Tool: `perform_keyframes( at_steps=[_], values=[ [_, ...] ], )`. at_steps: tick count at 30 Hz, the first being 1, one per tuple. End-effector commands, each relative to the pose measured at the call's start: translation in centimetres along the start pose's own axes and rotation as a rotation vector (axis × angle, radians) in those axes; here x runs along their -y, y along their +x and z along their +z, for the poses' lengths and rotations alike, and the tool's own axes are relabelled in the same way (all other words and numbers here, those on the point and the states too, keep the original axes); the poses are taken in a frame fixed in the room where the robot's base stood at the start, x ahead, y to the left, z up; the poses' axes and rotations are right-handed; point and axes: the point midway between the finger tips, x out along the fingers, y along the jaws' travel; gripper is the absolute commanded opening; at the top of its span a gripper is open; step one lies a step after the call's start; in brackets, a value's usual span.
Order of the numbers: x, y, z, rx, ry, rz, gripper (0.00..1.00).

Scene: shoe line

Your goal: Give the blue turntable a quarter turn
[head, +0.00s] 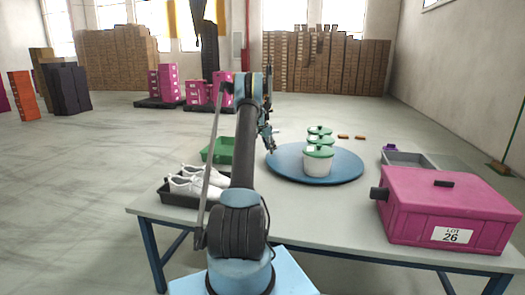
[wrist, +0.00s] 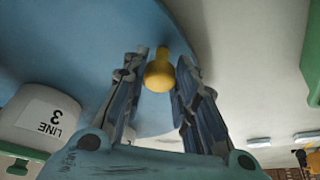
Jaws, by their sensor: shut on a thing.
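The blue turntable (head: 345,168) is a flat round disc on the table and fills much of the upper left of the wrist view (wrist: 60,45). A yellow knob (wrist: 159,77) stands near its rim. My gripper (wrist: 162,62) is shut on this knob, with one finger on each side. In the head view my gripper (head: 269,146) is at the turntable's left edge, and the knob is hidden there. Three white tubs with green lids (head: 317,165) stand in a row on the turntable. One tub in the wrist view (wrist: 38,122) has a "LINE 3" label.
A pink "LOT 26" box (head: 410,205) stands at the table's right front, with a grey tray (head: 412,160) behind it. A green crate (head: 222,148) and a black tray with white shoes (head: 178,198) are on the left. Two small orange-brown pieces (head: 343,137) lie behind the turntable.

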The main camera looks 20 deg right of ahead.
Motion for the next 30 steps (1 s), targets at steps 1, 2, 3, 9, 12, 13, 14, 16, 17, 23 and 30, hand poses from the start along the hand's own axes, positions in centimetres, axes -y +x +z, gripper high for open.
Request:
perform_keyframes(
  at_steps=[1, 2, 3, 9, 12, 13, 14, 16, 17, 23, 30],
  values=[
    [-0.61, 0.35, -0.80, -0.003, 0.011, 0.010, 0.00],
    [-0.64, 0.40, -0.92, -0.003, 0.014, 0.011, 0.00],
    [-0.68, 0.45, -1.05, -0.003, 0.016, 0.012, 0.00],
    [-0.78, 0.52, -1.25, -0.003, 0.020, 0.014, 0.00],
    [-0.80, 0.52, -1.27, -0.003, 0.020, 0.014, 0.00],
    [-0.81, 0.52, -1.27, -0.003, 0.020, 0.014, 0.00],
    [-0.81, 0.52, -1.28, -0.003, 0.020, 0.014, 0.00],
    [-0.82, 0.52, -1.28, -0.003, 0.020, 0.014, 0.33],
    [-0.82, 0.52, -1.27, -0.003, 0.020, 0.014, 0.40],
    [-0.60, 0.43, -1.08, -0.001, 0.018, 0.011, 0.47],
    [-0.46, -0.02, -0.96, -0.001, 0.016, 0.009, 0.47]
  ],
)
